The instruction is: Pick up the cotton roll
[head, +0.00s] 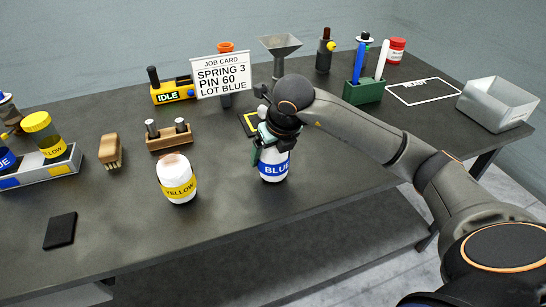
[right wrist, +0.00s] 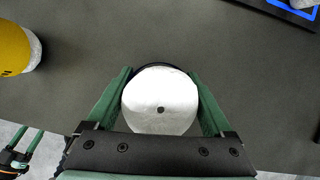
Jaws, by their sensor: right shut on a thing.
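A white cotton roll with a blue band marked BLUE (head: 274,168) is upright near the middle of the table. My right gripper (head: 270,150) comes down on it from above, one finger on each side, and is shut on it. In the right wrist view the roll's white top (right wrist: 160,100) with a small dark centre hole sits between the green fingers. I cannot tell whether its base touches the table. A second white roll with a yellow band (head: 178,182) stands apart to its left. My left gripper (right wrist: 25,142) shows at the right wrist view's lower left, fingers apart and empty.
A job card (head: 222,75) reads SPRING 3, PIN 60, LOT BLUE. A grey tray (head: 65,170) with banded jars, a brush (head: 110,151) and a wooden block with pins (head: 170,138) are left. A green pen holder (head: 363,92), white outlined area (head: 424,91) and metal bin (head: 497,103) are right.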

